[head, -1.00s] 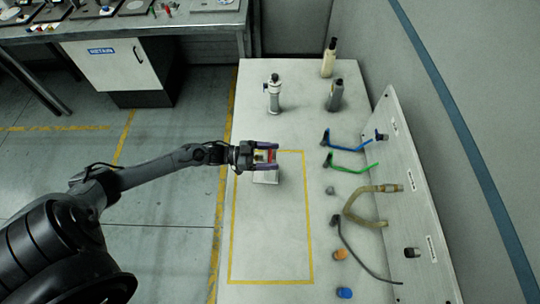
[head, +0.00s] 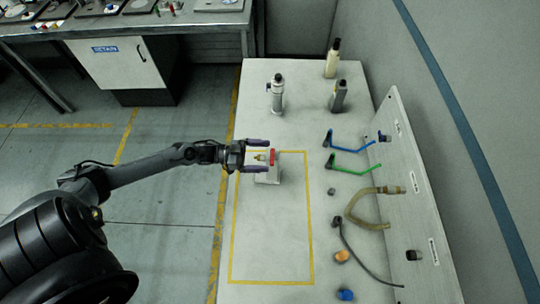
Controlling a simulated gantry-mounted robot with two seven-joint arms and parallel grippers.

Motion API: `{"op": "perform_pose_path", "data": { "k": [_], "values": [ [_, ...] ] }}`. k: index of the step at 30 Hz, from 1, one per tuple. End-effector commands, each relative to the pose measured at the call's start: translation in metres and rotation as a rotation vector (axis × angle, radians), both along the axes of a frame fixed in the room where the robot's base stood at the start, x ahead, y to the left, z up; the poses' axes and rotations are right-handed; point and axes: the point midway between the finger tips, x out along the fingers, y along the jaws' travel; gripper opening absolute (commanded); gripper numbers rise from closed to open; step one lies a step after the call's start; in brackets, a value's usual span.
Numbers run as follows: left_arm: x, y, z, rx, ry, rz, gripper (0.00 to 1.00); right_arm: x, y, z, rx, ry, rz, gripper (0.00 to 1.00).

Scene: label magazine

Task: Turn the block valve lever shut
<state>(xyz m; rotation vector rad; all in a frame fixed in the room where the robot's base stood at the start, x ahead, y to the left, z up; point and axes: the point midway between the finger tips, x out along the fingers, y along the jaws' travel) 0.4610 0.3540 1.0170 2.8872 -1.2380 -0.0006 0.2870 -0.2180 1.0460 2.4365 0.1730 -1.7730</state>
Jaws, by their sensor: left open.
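The block valve sits on a pale block (head: 268,179) inside the yellow outline on the table. Its lever (head: 273,156) is red, and a small brass-coloured part (head: 260,157) shows to its left. My left gripper (head: 268,156) comes in from the left, open, with one finger on the far side of the valve and one on the near side. The red lever lies between the fingertips; I cannot tell whether either finger touches it. My right gripper is not in view.
A silver cylinder (head: 277,94), a grey bottle (head: 338,96) and a cream bottle (head: 332,60) stand at the back. Blue (head: 345,144) and green (head: 350,170) tubes and a tan hose (head: 368,215) lie along the right panel (head: 415,190). The outlined area's front is clear.

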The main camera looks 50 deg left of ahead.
Motion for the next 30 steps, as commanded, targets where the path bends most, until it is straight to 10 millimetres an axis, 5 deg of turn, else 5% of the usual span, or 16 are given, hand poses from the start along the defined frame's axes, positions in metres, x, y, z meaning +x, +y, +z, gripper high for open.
{"op": "perform_pose_path", "data": {
  "k": [12, 25, 30],
  "values": [
    [-0.042, 0.044, 0.0, 0.001, 0.001, 0.0, 0.94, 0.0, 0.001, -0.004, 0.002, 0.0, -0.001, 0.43],
    [-0.048, 0.05, 0.0, 0.001, -0.001, -0.001, 0.94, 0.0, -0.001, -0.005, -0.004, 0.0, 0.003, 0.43],
    [-0.05, 0.058, -0.001, 0.015, 0.024, -0.007, 0.68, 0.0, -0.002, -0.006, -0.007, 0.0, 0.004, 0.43]
  ]
}}
